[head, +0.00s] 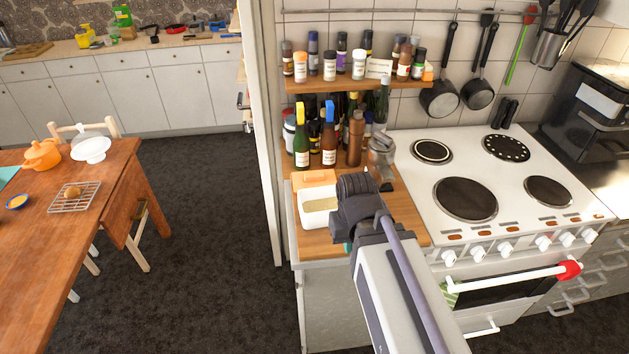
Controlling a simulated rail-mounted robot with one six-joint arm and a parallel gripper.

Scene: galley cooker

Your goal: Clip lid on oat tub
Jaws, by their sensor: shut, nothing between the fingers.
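The white oat tub (318,218) stands on the wooden worktop left of the cooker. Its top is open and pale oats show inside. An orange lid (314,178) is at the tub's back edge, off the opening; I cannot tell whether it touches the rim. My gripper (386,187) is shut and empty, right of the tub and apart from it, above the worktop near the cooker's left edge. My dark wrist hides part of the worktop and the area beside the tub's right side.
Several bottles (328,135) and a brown mill (355,138) stand close behind the tub. A spice shelf (345,85) hangs above them. The white cooker (500,190) is to the right, its hob clear. A wooden table (60,215) stands far left.

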